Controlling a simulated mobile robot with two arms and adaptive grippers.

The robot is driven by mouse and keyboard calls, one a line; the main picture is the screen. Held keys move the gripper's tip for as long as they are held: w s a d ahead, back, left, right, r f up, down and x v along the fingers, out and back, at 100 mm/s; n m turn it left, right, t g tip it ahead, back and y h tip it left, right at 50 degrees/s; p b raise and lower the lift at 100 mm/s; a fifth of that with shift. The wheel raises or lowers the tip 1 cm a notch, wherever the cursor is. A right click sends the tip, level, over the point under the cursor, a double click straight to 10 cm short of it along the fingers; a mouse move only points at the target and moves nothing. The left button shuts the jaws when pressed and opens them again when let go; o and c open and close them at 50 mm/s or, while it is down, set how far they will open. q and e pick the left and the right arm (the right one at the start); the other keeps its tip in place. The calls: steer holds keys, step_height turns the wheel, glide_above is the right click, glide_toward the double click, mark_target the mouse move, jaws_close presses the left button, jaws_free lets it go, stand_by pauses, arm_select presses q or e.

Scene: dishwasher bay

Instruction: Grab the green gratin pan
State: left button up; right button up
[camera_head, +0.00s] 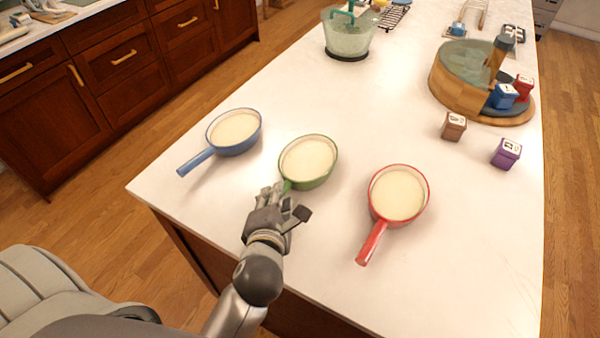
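The green gratin pan (308,161) stands on the white counter between two like pans, with a cream-coloured inside. Its green handle points toward me, and only a short piece near the rim shows. My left gripper (280,202) is over this handle, just short of the pan's near edge. Its grey fingers look spread around the handle, but they hide most of it. I cannot tell whether they are closed on it. The pan sits upright on the counter. My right gripper is not in view.
A blue pan (234,130) stands to the left and a red pan (398,194) to the right, handles toward me. A brown box (453,126) and a purple box (506,153) stand farther right. A glass bowl (347,38) and a wooden basin (455,82) stand farther back.

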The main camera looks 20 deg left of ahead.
arm_select(q)
jaws_close()
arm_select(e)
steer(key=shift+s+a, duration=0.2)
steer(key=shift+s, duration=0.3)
arm_select(q)
steer(key=shift+r, duration=0.1)
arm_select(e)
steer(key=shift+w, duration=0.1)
arm_select(q)
steer(key=shift+r, duration=0.1)
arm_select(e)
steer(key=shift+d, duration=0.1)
